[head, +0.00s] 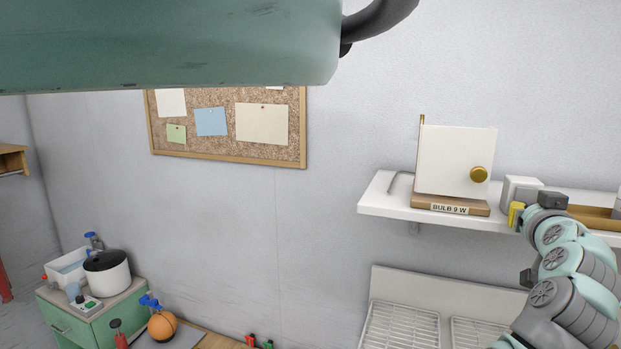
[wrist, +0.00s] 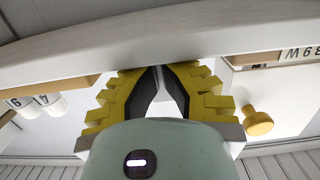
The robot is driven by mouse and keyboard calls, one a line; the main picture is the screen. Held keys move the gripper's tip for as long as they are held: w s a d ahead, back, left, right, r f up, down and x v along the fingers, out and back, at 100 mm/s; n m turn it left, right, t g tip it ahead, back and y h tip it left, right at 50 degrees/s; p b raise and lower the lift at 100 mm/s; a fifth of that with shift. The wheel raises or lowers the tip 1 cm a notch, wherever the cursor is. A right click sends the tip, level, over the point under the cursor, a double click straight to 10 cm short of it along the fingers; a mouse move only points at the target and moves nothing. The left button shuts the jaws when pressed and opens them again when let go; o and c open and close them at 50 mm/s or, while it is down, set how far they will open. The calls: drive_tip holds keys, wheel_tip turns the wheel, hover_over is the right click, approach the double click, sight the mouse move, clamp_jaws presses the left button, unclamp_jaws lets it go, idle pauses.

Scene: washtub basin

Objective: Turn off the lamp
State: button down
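The thing labelled "BULB 9 W", which I take for the lamp, has a white square panel (head: 453,160) on a wooden base (head: 468,207). A round gold knob (head: 479,174) sits at the panel's right side. The knob also shows in the wrist view (wrist: 258,122), where the label is upside down. My gripper (head: 515,214) is at the shelf's front edge, right of the base and apart from the knob. Whether the lamp is lit cannot be told.
The white shelf (head: 385,207) carries the lamp, a grey-white block (head: 520,190) and a wooden tray (head: 592,214) at right. White wire racks (head: 400,325) stand below. A green cabinet (head: 75,325) with a pot (head: 107,273) is at left. A large green body fills the upper left.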

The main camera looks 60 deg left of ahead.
drive_tip(key=shift+w+f+b, duration=0.1)
drive_tip(key=shift+f+b, duration=0.35)
drive_tip(key=shift+b, duration=0.25)
drive_tip(key=shift+r+p, duration=0.4)
drive_tip(key=shift+p, duration=0.25)
wheel_tip(320, 180, up, 10)
drive_tip(key=c, duration=1.7)
unclamp_jaws()
